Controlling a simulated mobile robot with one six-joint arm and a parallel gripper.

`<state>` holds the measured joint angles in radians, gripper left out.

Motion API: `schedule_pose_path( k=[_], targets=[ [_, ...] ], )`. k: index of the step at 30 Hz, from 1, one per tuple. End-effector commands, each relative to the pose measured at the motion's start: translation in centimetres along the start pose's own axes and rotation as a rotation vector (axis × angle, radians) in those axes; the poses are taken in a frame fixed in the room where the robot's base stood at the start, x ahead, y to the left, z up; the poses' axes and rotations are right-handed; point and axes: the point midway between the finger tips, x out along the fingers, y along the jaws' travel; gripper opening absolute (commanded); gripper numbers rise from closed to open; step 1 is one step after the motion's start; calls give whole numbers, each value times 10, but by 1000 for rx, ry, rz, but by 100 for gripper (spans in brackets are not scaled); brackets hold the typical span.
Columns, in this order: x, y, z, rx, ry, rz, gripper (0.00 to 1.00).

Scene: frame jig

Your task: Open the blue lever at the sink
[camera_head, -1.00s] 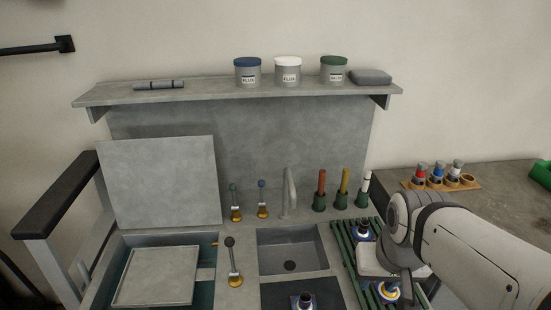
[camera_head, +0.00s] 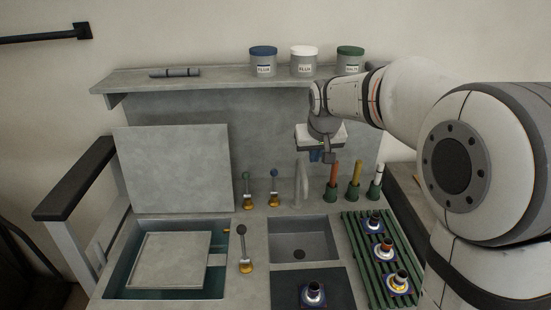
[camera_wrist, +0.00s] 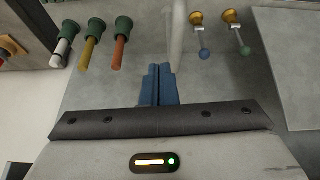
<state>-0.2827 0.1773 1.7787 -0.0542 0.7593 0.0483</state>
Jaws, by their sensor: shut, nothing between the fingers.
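The blue lever (camera_head: 274,188), with a blue ball tip on a thin stem and a brass-coloured base, stands upright behind the sink (camera_head: 300,240), left of the tap (camera_head: 300,183). It also shows in the wrist view (camera_wrist: 204,50), to the right of the fingers and the tap (camera_wrist: 178,35). My gripper (camera_head: 316,160) is up above the back of the counter, right of the blue lever and apart from it. Its blue fingers (camera_wrist: 158,72) are shut together with nothing between them.
A green-tipped lever (camera_head: 247,190) stands left of the blue one, and a dark-tipped lever (camera_head: 244,252) nearer the front. Several handled tools in green holders (camera_head: 354,190) stand right of the tap. A shelf (camera_head: 215,80) with jars runs above; a green rack (camera_head: 375,250) is at right.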

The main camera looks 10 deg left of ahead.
Motion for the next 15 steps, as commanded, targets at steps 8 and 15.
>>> schedule_pose_path(
  k=[8, 15],
  targets=[
    [46, -55, -71, -72, 61, -30, 0],
    [72, -89, -102, -107, 96, -48, 0]
  ],
)
